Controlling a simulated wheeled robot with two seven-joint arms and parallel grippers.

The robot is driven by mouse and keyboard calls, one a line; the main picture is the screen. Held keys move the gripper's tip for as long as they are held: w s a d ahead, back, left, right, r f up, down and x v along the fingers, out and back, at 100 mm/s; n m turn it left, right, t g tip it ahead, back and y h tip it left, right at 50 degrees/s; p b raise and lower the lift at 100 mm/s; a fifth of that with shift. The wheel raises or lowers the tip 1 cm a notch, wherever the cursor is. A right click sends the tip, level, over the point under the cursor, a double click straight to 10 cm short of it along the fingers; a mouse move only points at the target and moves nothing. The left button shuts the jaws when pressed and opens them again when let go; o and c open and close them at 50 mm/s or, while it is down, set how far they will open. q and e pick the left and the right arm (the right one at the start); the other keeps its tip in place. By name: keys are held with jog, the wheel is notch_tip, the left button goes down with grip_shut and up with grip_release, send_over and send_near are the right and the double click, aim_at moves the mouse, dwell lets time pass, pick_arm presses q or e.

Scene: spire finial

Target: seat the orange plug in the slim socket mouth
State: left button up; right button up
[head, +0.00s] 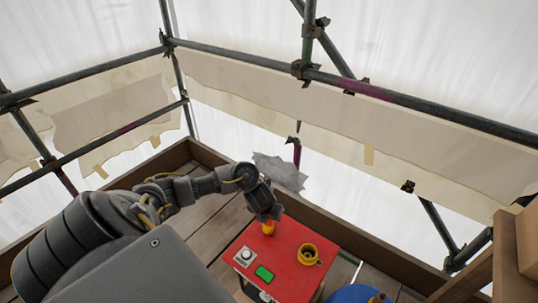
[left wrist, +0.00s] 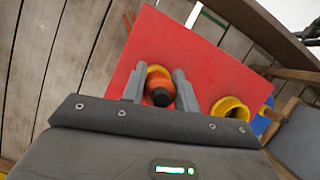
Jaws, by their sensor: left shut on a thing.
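The orange plug (head: 268,228) is between the fingers of my left gripper (head: 267,217), over the far part of the red box top. In the left wrist view my left gripper (left wrist: 160,88) is shut on the orange plug (left wrist: 160,82), whose dark end faces the camera. A yellow edge (left wrist: 156,69) shows just beyond the plug. It may be the slim socket mouth, but the plug and fingers hide most of it, and I cannot tell whether the plug is in it or above it. My right gripper is not in view.
The red box top (head: 287,240) also carries a wider yellow ring-shaped cup (head: 308,254), a white knob (head: 245,255) and a green panel (head: 264,273). A blue round object (head: 352,294) is at the near right. Wooden planks and scaffold tubes (head: 330,78) surround it.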

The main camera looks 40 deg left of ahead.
pick_arm(q)
jog(key=shift+r, duration=0.1)
